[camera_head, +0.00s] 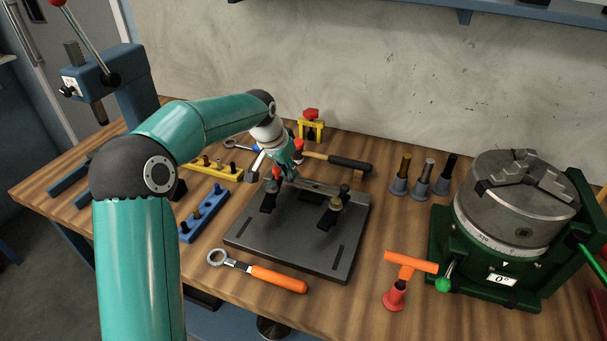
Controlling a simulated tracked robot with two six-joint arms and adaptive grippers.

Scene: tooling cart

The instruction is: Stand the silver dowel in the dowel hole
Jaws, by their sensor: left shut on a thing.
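My left gripper (284,168) is over the back left part of the dark fixture plate (290,251). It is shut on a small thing. A pale silver piece (256,163) shows at its left side and looks like the silver dowel, but it is too small and too covered to tell it surely from a finger. The dowel hole cannot be made out; the gripper and the black clamps (331,216) cover part of the plate. My right gripper is not in view.
A blue rack (189,229) and a yellow rack (228,174) stand left of the plate. An orange-handled wrench (277,279) lies in front. Three coned holders (420,188), a red-orange T-handled tool (410,262) and a green-based chuck (515,205) stand right. A hammer (349,162) lies behind.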

